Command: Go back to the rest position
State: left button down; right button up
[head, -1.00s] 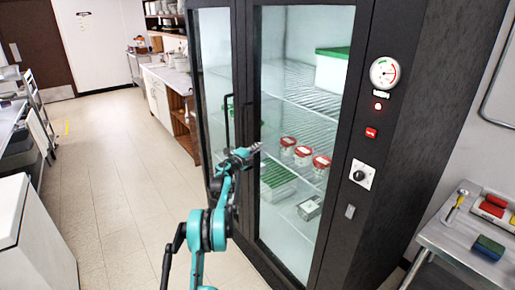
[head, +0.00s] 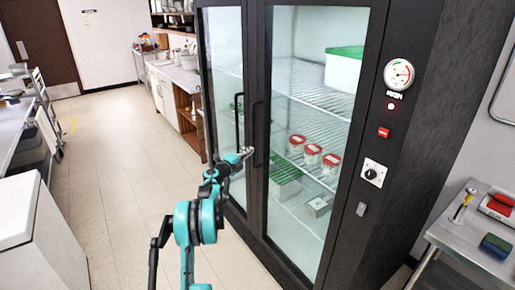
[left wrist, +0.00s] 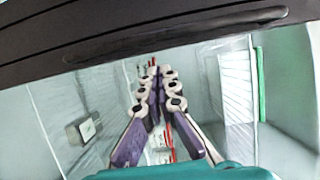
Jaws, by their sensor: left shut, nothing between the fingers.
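My left gripper (head: 246,152) is in front of the tall black fridge (head: 405,125), beside the dark door handles (head: 255,135). Its fingers are together and hold nothing; they also show closed in the left wrist view (left wrist: 157,75). A dark door frame with a handle (left wrist: 175,38) crosses the top of that view. I cannot tell whether the fingers touch the handle. My right gripper is in neither current view.
Behind the right glass door are red-lidded tubs (head: 312,153) and a green-lidded box (head: 346,68) on wire shelves. A steel table (head: 470,230) stands at the right, a white cabinet (head: 35,240) at the left. The tiled floor (head: 110,170) between is clear.

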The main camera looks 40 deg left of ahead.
pick_arm(q)
jog(key=shift+s+a, duration=0.25)
jog(key=shift+s, duration=0.55)
jog(key=shift+s+a, duration=0.25)
jog(key=shift+s, duration=0.55)
jog(key=w+d+r+n+y, duration=0.1)
jog(key=d+r+n+y, duration=0.15)
jog(key=d+r, duration=0.4)
jog(key=d+r+n+y, duration=0.2)
jog(key=d+r+n, duration=0.2)
jog(key=r, duration=0.5)
jog(key=s+d+r+n+g+y, duration=0.1)
jog(key=s+d+r+n, duration=0.15)
jog(key=d, duration=0.25)
jog(key=s+d+r+n+g+y, duration=0.1)
jog(key=s+d+r+n, duration=0.15)
jog(key=d, duration=0.25)
jog(key=s+d+f+n+g+h, duration=0.1)
jog(key=s+d+f+g+h, duration=0.1)
jog(key=s+d+f, duration=0.5)
jog(key=s+d+f+n+g+h, duration=0.2)
jog(key=s+d+f, duration=0.6)
jog(key=s+d, duration=0.6)
jog(key=s+d+f+n+g+h, duration=0.2)
jog(key=s+d+f+g+h, duration=0.2)
jog(key=s+d+f, duration=0.3)
jog(key=s+d+g, duration=0.1)
jog(key=s+d, duration=0.3)
jog(key=shift+d+f, duration=0.3)
jog(key=shift+f, duration=0.05)
